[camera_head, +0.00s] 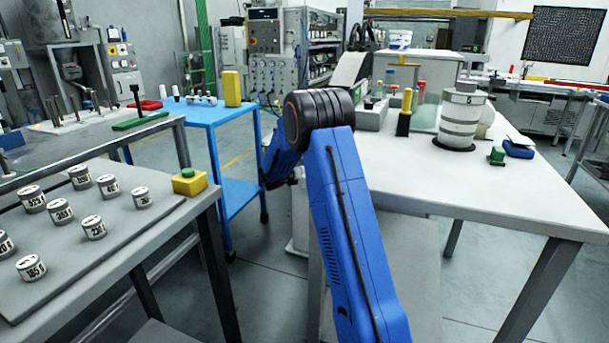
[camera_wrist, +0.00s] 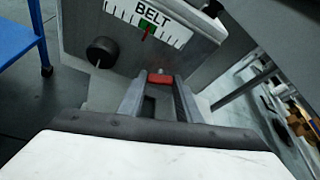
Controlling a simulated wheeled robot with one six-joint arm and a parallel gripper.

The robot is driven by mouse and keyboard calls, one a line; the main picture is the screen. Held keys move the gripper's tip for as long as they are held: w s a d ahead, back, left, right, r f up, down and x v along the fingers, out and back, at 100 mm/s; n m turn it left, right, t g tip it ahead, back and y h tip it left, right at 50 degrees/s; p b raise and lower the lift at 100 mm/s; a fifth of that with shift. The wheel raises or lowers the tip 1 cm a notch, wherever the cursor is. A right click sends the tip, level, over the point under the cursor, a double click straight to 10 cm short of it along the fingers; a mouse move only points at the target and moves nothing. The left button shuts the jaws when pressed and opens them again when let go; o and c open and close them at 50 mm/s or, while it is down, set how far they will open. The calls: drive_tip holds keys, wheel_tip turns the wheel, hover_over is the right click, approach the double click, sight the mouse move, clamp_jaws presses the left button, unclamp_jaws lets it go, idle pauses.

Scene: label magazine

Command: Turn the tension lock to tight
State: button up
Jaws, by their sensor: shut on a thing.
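In the wrist view, a grey panel (camera_wrist: 85,20) carries a white scale marked BELT (camera_wrist: 172,36), with a small green mark and a thin red pointer near its middle. A dark round knob (camera_wrist: 101,53) sits on the panel's lower left. My gripper (camera_wrist: 160,86) is at the panel's lower edge, its two fingers closed on a small red piece (camera_wrist: 160,78). This red piece may be the tension lock; its setting cannot be read. In the head view my blue arm reaches away and hides the gripper and panel.
A white worktable (camera_head: 500,208) with a striped cylinder (camera_head: 463,118) stands on the right. A blue cart (camera_head: 214,115) stands left of my arm. A grey table (camera_head: 120,235) with several labelled rolls is at the near left. Floor shows between the tables.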

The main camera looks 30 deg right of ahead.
drive_tip(key=shift+m+t+y, duration=0.3)
drive_tip(key=shift+m+y, duration=0.1)
drive_tip(key=shift+m, duration=0.4)
drive_tip(key=o, duration=1)
drive_tip(key=shift+o, duration=0.2)
drive_tip(key=shift+s, duration=0.1)
drive_tip(key=v, duration=1.7)
drive_tip(key=shift+s, duration=0.2)
drive_tip(key=shift+a, duration=0.1)
